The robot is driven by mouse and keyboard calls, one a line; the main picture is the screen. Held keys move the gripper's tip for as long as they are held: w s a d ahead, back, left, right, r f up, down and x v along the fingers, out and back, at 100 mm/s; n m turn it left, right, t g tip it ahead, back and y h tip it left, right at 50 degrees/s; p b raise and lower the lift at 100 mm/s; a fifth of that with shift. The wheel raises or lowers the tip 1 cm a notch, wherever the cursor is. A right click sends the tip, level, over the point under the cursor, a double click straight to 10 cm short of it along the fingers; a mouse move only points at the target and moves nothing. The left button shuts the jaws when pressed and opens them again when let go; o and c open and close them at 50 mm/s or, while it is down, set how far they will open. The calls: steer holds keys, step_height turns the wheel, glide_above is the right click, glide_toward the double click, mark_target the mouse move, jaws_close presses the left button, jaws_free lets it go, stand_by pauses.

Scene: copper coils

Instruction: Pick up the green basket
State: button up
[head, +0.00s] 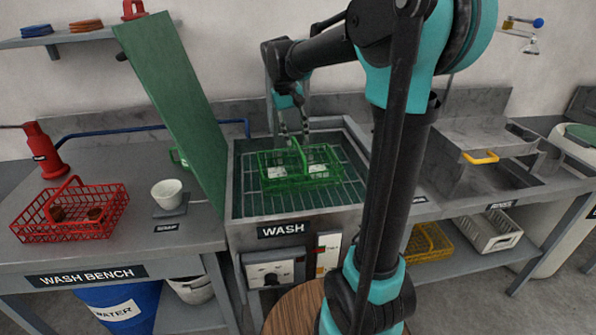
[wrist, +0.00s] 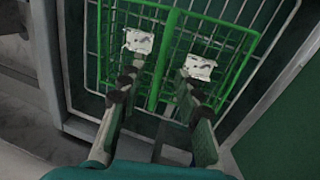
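The green basket (head: 300,183) sits on the rack in the wash basin, with its handle arched up over the middle. Two small white pieces show inside it. In the wrist view the basket's green wire and a thicker green bar (wrist: 163,58) show below my gripper. My gripper (head: 294,135) is above the basket, pointing down near the top of the handle. Its two fingers (wrist: 158,88) are spread apart, one on each side of the green bar, with nothing held between them. I cannot tell how far the fingertips reach down beside the handle.
The green lid (head: 172,105) stands open left of the wash basin (head: 240,200). A red basket (head: 70,230) and a white cup (head: 168,193) are on the left bench. A yellow basket (head: 430,243) and a white basket (head: 490,232) sit on the lower right shelf.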

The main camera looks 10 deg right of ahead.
mark_target(299, 148)
steer(key=shift+s+d+f, duration=0.1)
steer(key=shift+d+f, duration=0.15)
steer(key=shift+f, duration=1.1)
steer(key=shift+s+d+f, duration=0.1)
steer(key=shift+d+f, duration=0.1)
steer(key=shift+f, duration=1.15)
jaws_close()
